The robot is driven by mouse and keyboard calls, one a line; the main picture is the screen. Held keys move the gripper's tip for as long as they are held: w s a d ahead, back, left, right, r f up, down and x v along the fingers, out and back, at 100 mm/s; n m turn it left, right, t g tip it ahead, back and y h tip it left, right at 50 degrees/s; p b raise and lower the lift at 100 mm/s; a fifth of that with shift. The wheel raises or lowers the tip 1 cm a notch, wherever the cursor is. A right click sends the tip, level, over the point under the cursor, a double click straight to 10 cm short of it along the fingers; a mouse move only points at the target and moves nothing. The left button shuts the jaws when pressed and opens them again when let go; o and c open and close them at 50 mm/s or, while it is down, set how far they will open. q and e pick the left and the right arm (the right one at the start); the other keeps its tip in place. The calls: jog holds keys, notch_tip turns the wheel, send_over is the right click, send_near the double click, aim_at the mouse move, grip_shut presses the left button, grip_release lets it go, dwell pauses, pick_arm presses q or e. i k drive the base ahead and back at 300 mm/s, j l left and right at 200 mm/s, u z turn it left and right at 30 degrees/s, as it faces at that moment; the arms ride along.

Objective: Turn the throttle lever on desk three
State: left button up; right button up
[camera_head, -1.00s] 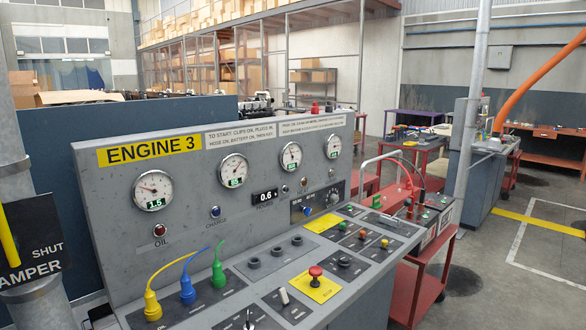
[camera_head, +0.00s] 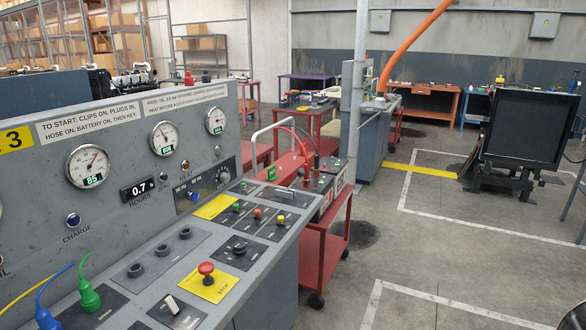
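Desk three (camera_head: 40,105) is a grey sloped engine console on the left, with the end of its yellow label showing a "3" (camera_head: 14,139). Its lower panel has a white-tipped toggle lever (camera_head: 171,304), a red STOP button (camera_head: 206,270) on a yellow plate, and a black rotary knob (camera_head: 240,248). I cannot tell which control is the throttle lever; the small lettering is unreadable. Green (camera_head: 88,297) and blue (camera_head: 46,318) plugs with cables sit at the lower left. Neither of my grippers is in view.
A red cart (camera_head: 328,245) with a battery-like box and red cable stands against the desk's right side. A black-panelled machine (camera_head: 522,130) stands at the right. Open concrete floor (camera_head: 440,270) with white and yellow lines lies between them.

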aim_at(302, 172)
jog(key=i+l+u, duration=0.2)
jog(key=i+l, duration=0.2)
jog(key=i, duration=0.15)
jog(key=i+l+u, duration=0.15)
jog(key=i+l, duration=0.35)
jog(key=i+l+u, duration=0.2)
jog(key=i+l, duration=0.25)
jog(key=l, duration=0.15)
jog(key=i+l+u, duration=0.15)
jog(key=i+l, duration=0.3)
jog(key=l, duration=0.15)
